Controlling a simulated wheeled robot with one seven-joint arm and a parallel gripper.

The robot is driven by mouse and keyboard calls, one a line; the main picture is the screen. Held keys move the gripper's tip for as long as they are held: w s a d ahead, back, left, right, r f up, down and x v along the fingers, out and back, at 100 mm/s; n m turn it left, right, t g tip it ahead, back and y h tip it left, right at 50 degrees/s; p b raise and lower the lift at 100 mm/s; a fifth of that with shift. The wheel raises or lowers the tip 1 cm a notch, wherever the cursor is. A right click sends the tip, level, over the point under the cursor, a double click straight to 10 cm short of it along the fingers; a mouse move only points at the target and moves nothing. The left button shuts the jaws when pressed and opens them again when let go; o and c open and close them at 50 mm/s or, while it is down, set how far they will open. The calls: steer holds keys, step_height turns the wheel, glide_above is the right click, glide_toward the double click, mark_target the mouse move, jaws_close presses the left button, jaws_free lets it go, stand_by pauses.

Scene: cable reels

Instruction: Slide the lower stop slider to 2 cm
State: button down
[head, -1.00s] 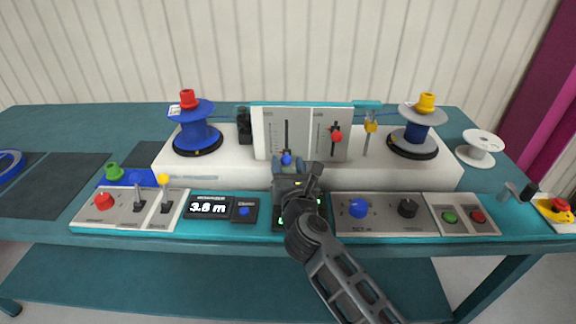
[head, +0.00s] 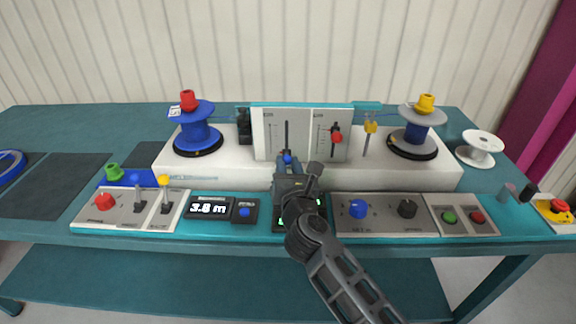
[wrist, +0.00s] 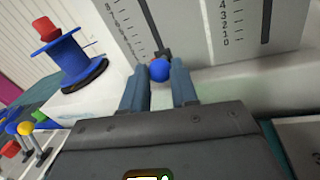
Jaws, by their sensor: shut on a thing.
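The upright grey panel (head: 266,140) carries two vertical sliders with printed scales. The left slider has a blue knob (head: 287,159), low in its slot; its label is too small to read surely. The right slider has a red knob (head: 337,137), higher up. My gripper (head: 288,163) is at the blue knob, its fingers shut on it. In the wrist view the blue knob (wrist: 159,70) sits between the two blue fingertips, near the lower end of its scale. The scale marks right beside it are partly hidden, so its exact reading cannot be told.
A display (head: 208,208) reads 3.8 m. Control boxes with levers, knobs and buttons line the bench front on both sides of my arm. A loose white spool (head: 482,148) lies right.

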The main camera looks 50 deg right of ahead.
step_height(320, 180, up, 2)
steer(key=shift+p, duration=0.8)
steer(key=shift+f, duration=0.1)
steer(key=c, duration=0.9)
jaws_free()
steer(key=shift+o, duration=0.2)
steer(key=b+v, duration=0.1)
steer(key=v, duration=0.6)
steer(key=shift+s+a+b, duration=0.25)
steer(key=shift+s+b, duration=0.05)
steer(key=shift+b, duration=0.05)
